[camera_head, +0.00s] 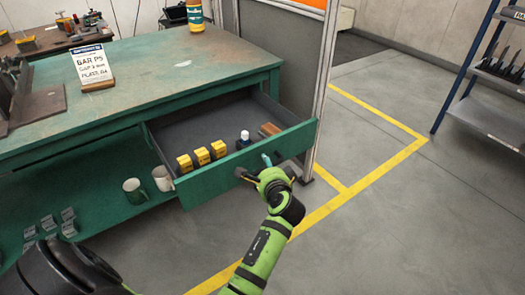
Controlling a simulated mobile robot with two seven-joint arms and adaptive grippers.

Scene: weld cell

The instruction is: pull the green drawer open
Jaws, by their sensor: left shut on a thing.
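The green drawer (225,176) under the green workbench stands pulled out, with its dark inside showing. Its front is angled towards me. My left gripper (252,177) is at the drawer's front, right of its middle, and is shut on the drawer handle; the fingers hide most of the handle. My right gripper is not in view.
The workbench top (160,70) holds a sign (91,64) and an orange-labelled bottle (195,14). Two mugs (134,190) and grey pieces stand on the lower shelf. A post (325,85) rises by the drawer's right end. Floor on the right is clear up to a blue rack (463,70).

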